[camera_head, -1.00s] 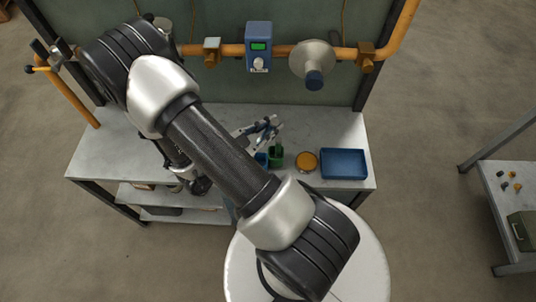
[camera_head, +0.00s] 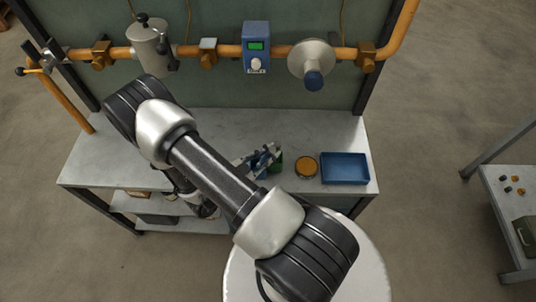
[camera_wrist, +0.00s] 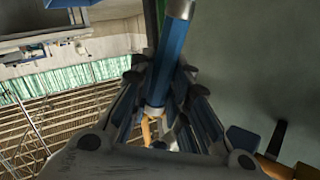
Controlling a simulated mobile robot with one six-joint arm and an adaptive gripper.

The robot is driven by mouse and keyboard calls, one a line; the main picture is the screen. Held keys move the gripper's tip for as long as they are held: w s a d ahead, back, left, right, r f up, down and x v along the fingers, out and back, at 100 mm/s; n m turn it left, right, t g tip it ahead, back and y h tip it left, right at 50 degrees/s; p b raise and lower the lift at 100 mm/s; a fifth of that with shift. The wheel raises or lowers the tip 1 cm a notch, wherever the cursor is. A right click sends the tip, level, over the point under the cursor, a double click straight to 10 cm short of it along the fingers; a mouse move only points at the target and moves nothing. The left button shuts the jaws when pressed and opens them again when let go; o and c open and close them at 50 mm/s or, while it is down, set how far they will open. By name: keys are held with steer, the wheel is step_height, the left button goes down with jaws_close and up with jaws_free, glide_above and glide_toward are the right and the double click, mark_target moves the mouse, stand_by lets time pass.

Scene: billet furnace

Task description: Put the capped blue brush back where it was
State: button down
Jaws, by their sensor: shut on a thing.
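In the wrist view the blue brush (camera_wrist: 168,62) stands between the fingers of my gripper (camera_wrist: 164,100), which are closed around it. A pale metallic band shows near its upper end in that view. In the head view my gripper (camera_head: 262,160) is over the front middle of the bench, close beside a dark green upright thing (camera_head: 276,163). The brush is hard to make out there among the fingers. A green strip also shows right beside the brush in the wrist view. I cannot tell whether the brush touches the bench or a holder.
The grey bench (camera_head: 120,160) has a round amber-topped container (camera_head: 306,167) and a blue tray (camera_head: 345,168) right of my gripper. Behind are an orange pipe (camera_head: 185,50), a blue meter box (camera_head: 257,48) and a grey canister (camera_head: 148,45). The bench's back middle is clear.

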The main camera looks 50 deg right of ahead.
steer(key=shift+f+b, duration=0.4)
steer(key=shift+f, duration=0.05)
steer(key=c, duration=1.5)
jaws_free()
steer(key=shift+r, duration=0.1)
steer(key=shift+c, duration=0.2)
